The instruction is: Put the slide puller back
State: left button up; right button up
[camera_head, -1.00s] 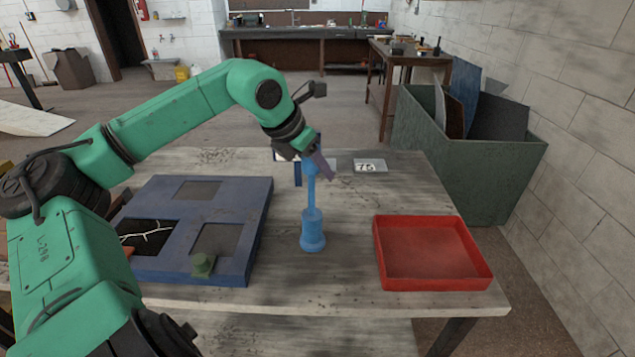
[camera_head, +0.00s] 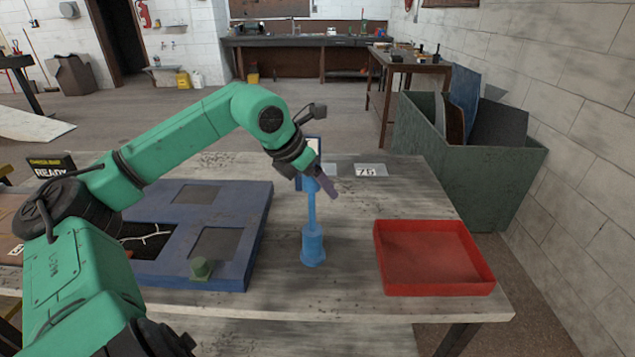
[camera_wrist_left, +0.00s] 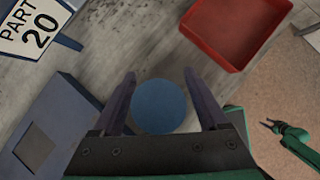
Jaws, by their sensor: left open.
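The slide puller, which I take to be the blue upright tool (camera_head: 312,240) with a wide base and thin shaft, stands on the bench between the blue panel and the red tray. My left gripper (camera_head: 327,184) is open at its top and hides part of the top. In the left wrist view the round blue top (camera_wrist_left: 160,106) lies between the two spread fingers, with a gap visible on each side. A small green arm with a dark claw (camera_wrist_left: 268,126), likely my right one, shows at that view's right edge; its jaw state is unclear.
A blue panel (camera_head: 262,215) with dark insets and a green knob (camera_head: 201,268) lies left. A red tray (camera_head: 384,272) sits right, near the bench edge. A "PART 20" sign (camera_wrist_left: 35,25) stands behind the tool. A green bin (camera_head: 475,170) stands beyond the bench.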

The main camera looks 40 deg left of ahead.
pick_arm(q)
jog(key=b+v, duration=0.2)
jog(key=v, duration=0.2)
jog(key=shift+s+r, duration=0.1)
jog(key=shift+r, duration=0.05)
jog(key=b+v, duration=0.1)
jog(key=v, duration=0.7)
